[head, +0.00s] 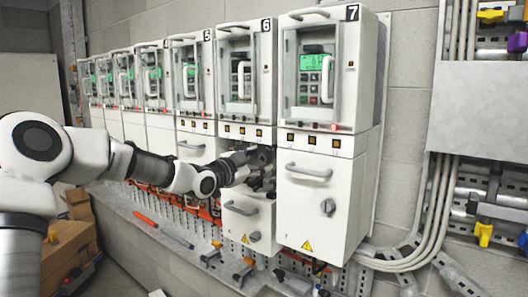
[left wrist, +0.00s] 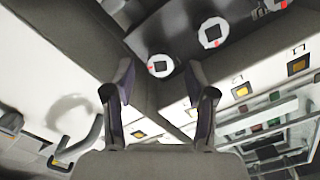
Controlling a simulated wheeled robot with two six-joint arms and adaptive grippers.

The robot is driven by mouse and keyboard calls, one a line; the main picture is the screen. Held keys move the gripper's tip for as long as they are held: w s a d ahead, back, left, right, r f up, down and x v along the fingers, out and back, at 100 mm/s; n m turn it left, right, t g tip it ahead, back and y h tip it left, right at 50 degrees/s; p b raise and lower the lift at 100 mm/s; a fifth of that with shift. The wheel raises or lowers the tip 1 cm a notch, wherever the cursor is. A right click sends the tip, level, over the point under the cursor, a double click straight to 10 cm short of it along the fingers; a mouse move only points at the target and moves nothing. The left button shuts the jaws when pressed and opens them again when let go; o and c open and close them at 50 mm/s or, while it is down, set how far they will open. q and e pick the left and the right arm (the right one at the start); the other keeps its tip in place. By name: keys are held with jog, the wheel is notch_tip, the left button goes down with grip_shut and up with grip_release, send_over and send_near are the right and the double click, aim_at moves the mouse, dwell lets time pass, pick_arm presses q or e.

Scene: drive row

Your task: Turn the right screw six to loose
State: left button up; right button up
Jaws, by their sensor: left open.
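Drive six (head: 237,77) is the white cabinet numbered 6, between 5 and 7. Under its row of small indicators is a recess, and my left gripper (head: 262,172) is at its front. In the left wrist view, several round white screws with dark square centres and red marks line the dark recess. The one nearest the fingers, at the row's lower-left end, looks like the right screw (left wrist: 160,65); another (left wrist: 212,32) is beside it. My left gripper (left wrist: 160,105) is open, with nothing between its fingers. The screws are hidden in the head view. My right gripper is not in view.
Drive seven (head: 320,75) stands close on the right, with a handle (head: 309,172) sticking out. Drive six's lower front (head: 240,222) lies below my gripper. A perforated ledge with tools (head: 210,255) runs below. A grey wall panel (head: 485,110) is further right.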

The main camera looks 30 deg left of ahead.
aim_at(265, 158)
pick_arm(q)
jog(key=shift+w+p, duration=0.45)
jog(key=shift+w, duration=0.8)
grip_shut()
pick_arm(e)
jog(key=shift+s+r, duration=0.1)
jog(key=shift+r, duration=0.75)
pick_arm(q)
jog(key=shift+n, duration=0.3)
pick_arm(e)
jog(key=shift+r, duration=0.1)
pick_arm(q)
jog(key=n+p, duration=0.1)
jog(key=n, duration=0.4)
jog(key=shift+r+p, duration=0.15)
jog(key=shift+p, duration=0.15)
jog(key=n+p, duration=0.1)
jog(key=n, duration=0.4)
jog(key=shift+p, duration=0.35)
jog(key=n+p, duration=0.1)
jog(key=n, duration=0.5)
jog(key=shift+a+n+p, duration=0.1)
jog(key=shift+n+p, duration=0.3)
jog(key=n+p, duration=0.1)
jog(key=n, duration=0.4)
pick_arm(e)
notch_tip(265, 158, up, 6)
